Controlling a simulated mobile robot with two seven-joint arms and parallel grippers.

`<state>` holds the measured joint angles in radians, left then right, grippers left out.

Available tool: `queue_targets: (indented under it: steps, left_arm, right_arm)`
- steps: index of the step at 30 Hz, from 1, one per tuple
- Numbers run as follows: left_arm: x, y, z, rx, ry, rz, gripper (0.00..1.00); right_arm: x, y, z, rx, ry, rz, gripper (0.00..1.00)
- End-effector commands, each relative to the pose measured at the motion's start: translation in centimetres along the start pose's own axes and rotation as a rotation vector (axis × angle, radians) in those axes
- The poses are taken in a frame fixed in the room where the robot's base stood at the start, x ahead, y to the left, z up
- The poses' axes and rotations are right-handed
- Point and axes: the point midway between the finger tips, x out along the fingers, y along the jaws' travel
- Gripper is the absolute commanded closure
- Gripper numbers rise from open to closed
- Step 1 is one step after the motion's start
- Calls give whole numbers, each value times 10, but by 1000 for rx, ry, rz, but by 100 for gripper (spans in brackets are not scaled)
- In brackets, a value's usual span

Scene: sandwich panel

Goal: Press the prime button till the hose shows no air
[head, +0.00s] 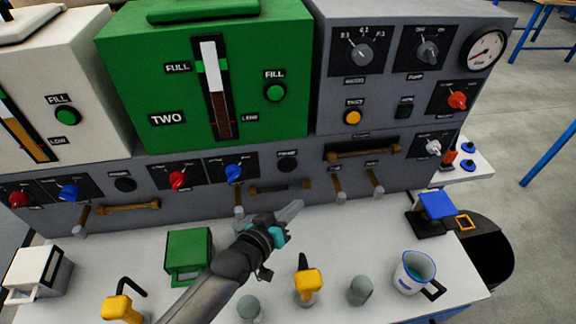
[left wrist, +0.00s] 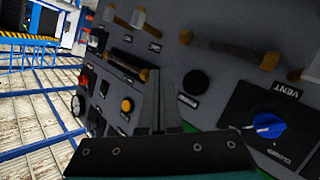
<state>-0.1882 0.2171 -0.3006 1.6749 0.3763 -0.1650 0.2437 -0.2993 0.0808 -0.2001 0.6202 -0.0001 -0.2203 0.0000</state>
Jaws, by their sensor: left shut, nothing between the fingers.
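A round black button (head: 287,163) with a small label sits on the lower grey panel, right of the blue vent knob (head: 233,173). The label is too small to read surely. The button also shows in the left wrist view (left wrist: 195,82). A short dark hose (head: 280,188) with brass-coloured ends runs below it; it also shows in the left wrist view (left wrist: 230,48). I cannot tell whether it holds air. My left gripper (head: 296,209) is shut and empty, its tips below the button and apart from it in the head view. My right gripper is out of view.
A similar black button (head: 124,184) and hose (head: 128,207) are at the left. The green tank (head: 150,80) is above. A green box (head: 188,255), yellow-topped tool (head: 308,283), grey cylinder (head: 360,291) and cup (head: 413,274) stand on the white bench.

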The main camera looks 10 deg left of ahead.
Motion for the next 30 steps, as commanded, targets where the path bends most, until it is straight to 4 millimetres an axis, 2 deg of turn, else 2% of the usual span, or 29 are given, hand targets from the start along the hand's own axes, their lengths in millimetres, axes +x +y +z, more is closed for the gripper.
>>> queue_targets:
  steps: [8, 19, 30]
  left_arm:
    - [9, -7, -5, 1, 3, 1, 100]
    - [44, -33, -30, 2, 5, 0, 100]
    - [61, -45, -45, -1, 0, 0, 100]
  right_arm:
    - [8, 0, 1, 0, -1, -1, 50]
    - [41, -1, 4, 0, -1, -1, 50]
    - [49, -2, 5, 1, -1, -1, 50]
